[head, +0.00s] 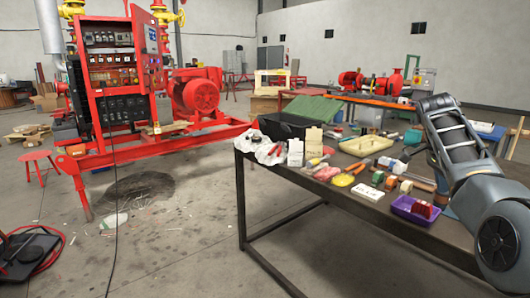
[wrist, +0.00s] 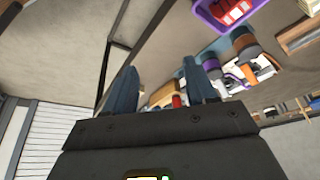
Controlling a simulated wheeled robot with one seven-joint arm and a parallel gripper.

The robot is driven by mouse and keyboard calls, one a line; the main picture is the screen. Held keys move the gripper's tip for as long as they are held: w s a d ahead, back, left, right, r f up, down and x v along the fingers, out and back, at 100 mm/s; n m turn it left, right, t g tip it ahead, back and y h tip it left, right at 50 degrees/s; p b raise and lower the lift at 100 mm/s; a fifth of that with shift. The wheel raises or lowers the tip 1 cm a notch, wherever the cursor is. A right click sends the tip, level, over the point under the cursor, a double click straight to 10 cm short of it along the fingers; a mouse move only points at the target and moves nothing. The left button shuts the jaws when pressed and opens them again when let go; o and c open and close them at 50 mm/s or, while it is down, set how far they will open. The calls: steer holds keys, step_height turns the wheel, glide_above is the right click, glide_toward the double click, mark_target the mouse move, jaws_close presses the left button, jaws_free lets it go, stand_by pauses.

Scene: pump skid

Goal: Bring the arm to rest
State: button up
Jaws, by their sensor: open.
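My gripper (wrist: 158,88) shows in the wrist view with its blue-grey fingers spread apart. The gap between them is empty, and no object touches the fingers. My grey arm (head: 480,175) is bent at the right side of the head view, in front of the workbench (head: 335,212). In the head view I cannot make out the gripper clearly; my arm links hide that area. The wrist view is steeply tilted and shows the bench's items beyond the fingers.
A purple tray (head: 401,211) holding red pieces sits at the bench's near edge, close to my arm; it also shows in the wrist view (wrist: 206,14). A red pump skid (head: 110,155) stands left. Floor between is open.

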steer(key=s+a+f+n+t, duration=0.2)
steer(key=s+f+n, duration=0.15)
steer(key=f, duration=0.85)
steer(key=s+a+f+n+t, duration=0.2)
steer(key=s+a+f, duration=0.15)
steer(key=f, duration=0.85)
steer(key=s+a+f+n+t, duration=0.2)
steer(key=s+a+f+n, duration=0.15)
steer(key=s+f, duration=0.4)
steer(key=s+a+f+n+t, duration=0.2)
steer(key=s+a+f, duration=0.25)
steer(key=s, duration=0.55)
steer(key=s+a+r+n+t+y+p, duration=0.1)
steer(key=s+a+r+n+t, duration=0.2)
steer(key=s, duration=0.7)
steer(key=s+a+r+n+t+y, duration=0.1)
steer(key=s+a+r+n+y, duration=0.3)
steer(key=s, duration=0.7)
steer(key=s+a+r+t, duration=0.1)
steer(key=s+a+r, duration=0.1)
steer(key=s+r, duration=0.5)
steer(key=s+a+r+n+t, duration=0.1)
steer(key=s+r, duration=0.5)
steer(key=r, duration=0.7)
steer(key=shift+s+a+r+n+t+h, duration=0.15)
steer(key=shift+s+a+n+t+h, duration=0.2)
steer(key=shift+a+t, duration=0.45)
